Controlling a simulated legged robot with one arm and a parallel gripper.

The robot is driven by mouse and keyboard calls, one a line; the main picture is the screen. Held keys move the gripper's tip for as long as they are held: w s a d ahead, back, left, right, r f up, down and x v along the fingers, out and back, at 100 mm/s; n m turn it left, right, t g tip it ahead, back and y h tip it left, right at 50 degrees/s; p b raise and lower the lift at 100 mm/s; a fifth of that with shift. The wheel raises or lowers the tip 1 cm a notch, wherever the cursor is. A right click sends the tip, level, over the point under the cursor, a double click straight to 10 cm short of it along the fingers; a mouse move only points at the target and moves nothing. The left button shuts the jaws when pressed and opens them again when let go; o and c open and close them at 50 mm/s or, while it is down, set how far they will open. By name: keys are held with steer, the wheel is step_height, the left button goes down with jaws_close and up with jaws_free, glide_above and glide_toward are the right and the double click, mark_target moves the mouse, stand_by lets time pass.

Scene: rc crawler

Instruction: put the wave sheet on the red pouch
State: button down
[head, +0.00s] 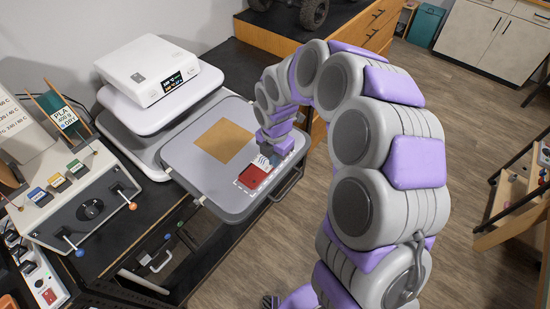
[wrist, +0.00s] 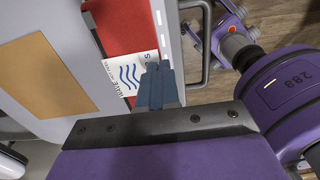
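The wave sheet (wrist: 130,72) is a small white sheet with blue wavy lines and lettering. It also shows in the head view (head: 262,161), just beside my fingertips. The red pouch (head: 252,178) lies on the grey tray's right part; in the wrist view the pouch (wrist: 122,25) shows above the sheet, and a little red shows below it. The sheet overlaps the pouch in view; whether it touches it I cannot tell. My gripper (wrist: 155,72) looks shut, its narrow fingers together over the sheet's right edge, which they hide. It also shows in the head view (head: 272,157).
A tan mat (head: 224,141) lies on the grey tray (head: 183,153). A white scale-like device (head: 160,70) stands behind it, and a lever box (head: 90,205) is at left. A dark handle (head: 287,184) runs along the tray's right edge. Open floor lies to the right.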

steer(key=shift+a, duration=0.3)
steer(key=c, duration=1.8)
jaws_free()
steer(key=o, duration=0.4)
steer(key=shift+d, duration=0.35)
steer(key=shift+a+r, duration=0.15)
steer(key=shift+r, duration=0.15)
step_height(320, 180, up, 12)
steer(key=shift+f+p, duration=0.25)
steer(key=shift+p, duration=0.45)
steer(key=shift+s+r, duration=0.1)
